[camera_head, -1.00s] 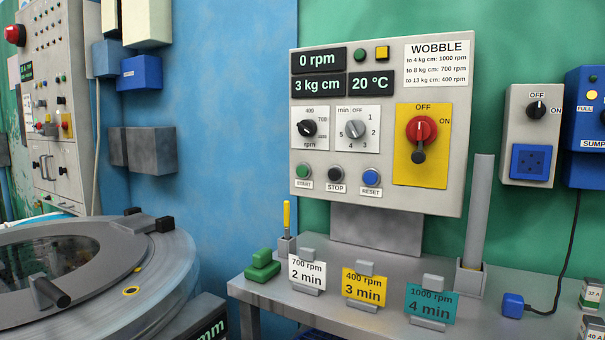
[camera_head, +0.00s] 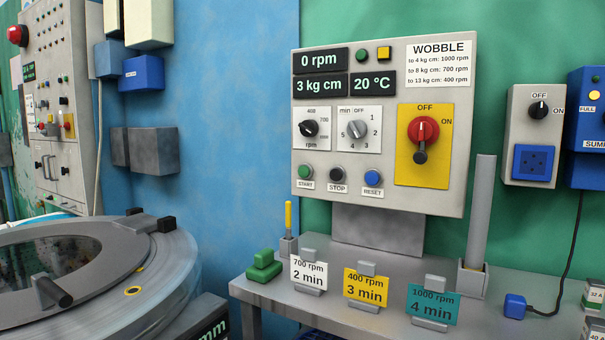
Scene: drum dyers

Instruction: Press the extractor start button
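The extractor control panel (camera_head: 380,190) hangs upright above a grey bench. Its green START button (camera_head: 305,172) is at the lower left, beside the black STOP button (camera_head: 337,174) and the blue RESET button (camera_head: 373,177). The displays (camera_head: 320,61) read 0 rpm, 3 kg cm and 20 °C. The rpm knob (camera_head: 309,128) and the minute timer knob (camera_head: 357,129) sit above the buttons. The red rotary switch (camera_head: 423,131) on the yellow plate has its handle pointing down. The extractor drum (camera_head: 160,270) is at the left, its lid down. My gripper is not in view.
The bench (camera_head: 262,290) carries a white 700 rpm card (camera_head: 309,272), a yellow 400 rpm card (camera_head: 366,287), a teal 1000 rpm card (camera_head: 432,304), green blocks (camera_head: 264,266) and a tall grey post (camera_head: 479,215). The space before the panel is clear.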

